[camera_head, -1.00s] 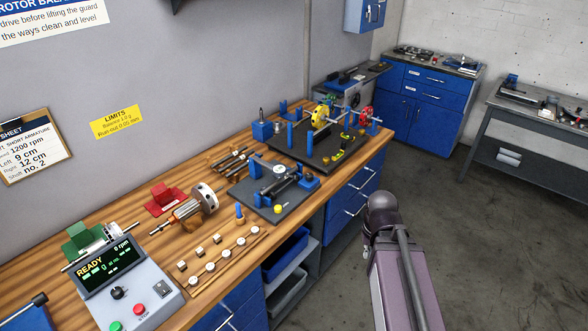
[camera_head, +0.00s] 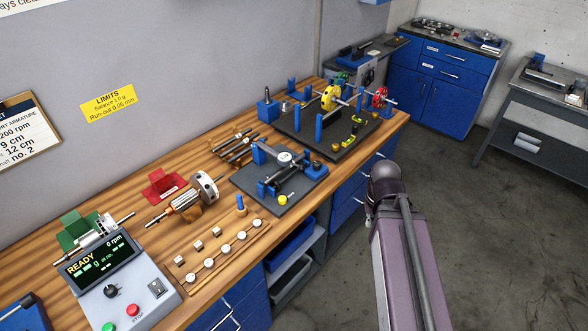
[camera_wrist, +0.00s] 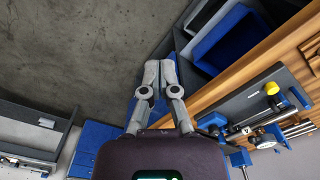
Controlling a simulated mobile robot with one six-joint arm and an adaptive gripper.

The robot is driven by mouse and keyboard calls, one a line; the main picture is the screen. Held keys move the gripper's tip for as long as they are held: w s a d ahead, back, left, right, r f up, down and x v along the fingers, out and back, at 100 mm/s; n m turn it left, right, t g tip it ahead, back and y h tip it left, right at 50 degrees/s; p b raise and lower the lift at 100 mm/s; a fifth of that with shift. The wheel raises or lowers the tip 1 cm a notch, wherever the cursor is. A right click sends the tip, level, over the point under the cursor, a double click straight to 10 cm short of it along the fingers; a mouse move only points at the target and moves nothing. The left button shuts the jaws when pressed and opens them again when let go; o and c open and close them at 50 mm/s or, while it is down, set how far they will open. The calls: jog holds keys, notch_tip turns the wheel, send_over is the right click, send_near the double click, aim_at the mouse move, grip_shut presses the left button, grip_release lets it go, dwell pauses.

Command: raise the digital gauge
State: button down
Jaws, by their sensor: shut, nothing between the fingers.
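The gauge (camera_head: 284,157), with a round pale face, stands on a dark grey plate (camera_head: 272,201) with blue posts near the middle of the bench. It is small, and its display cannot be read. It also shows at the lower right of the wrist view (camera_wrist: 265,141), beside the plate's blue and yellow parts. My gripper (camera_wrist: 159,69) is shut and empty in the wrist view, its fingertips together over the floor beside the bench, apart from the gauge. In the head view my arm stands in front of the bench, and the fingers are not clearly seen.
A larger dark plate (camera_head: 329,139) with a yellow wheel (camera_head: 330,98) stands behind the gauge plate. A control box (camera_head: 124,287) reading READY, an armature (camera_head: 186,199) and several small weights lie on the wooden bench. Blue bins (camera_wrist: 226,40) sit under it. The floor at right is clear.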

jog(key=w+a+f+n+t+h+b, duration=0.1)
jog(key=w+a+f+n+h+b, duration=0.25)
jog(key=w+a+n, duration=0.35)
jog(key=w+a+f+n+t+h+b, duration=0.2)
jog(key=w+a+n+b, duration=0.25)
jog(key=n, duration=0.35)
jog(key=w+a+n+t+h+b, duration=0.1)
jog(key=w+a+n+t+b, duration=0.1)
jog(key=a+n, duration=0.5)
jog(key=w+a+n+t+h+b, duration=0.2)
jog(key=w+a+n+t+b, duration=0.1)
jog(key=a+n, duration=0.5)
jog(key=w+a+r+b, duration=0.1)
jog(key=a, duration=0.2)
jog(key=shift+a+t, duration=0.3)
jog(key=shift+a, duration=0.05)
jog(key=shift+f, duration=0.1)
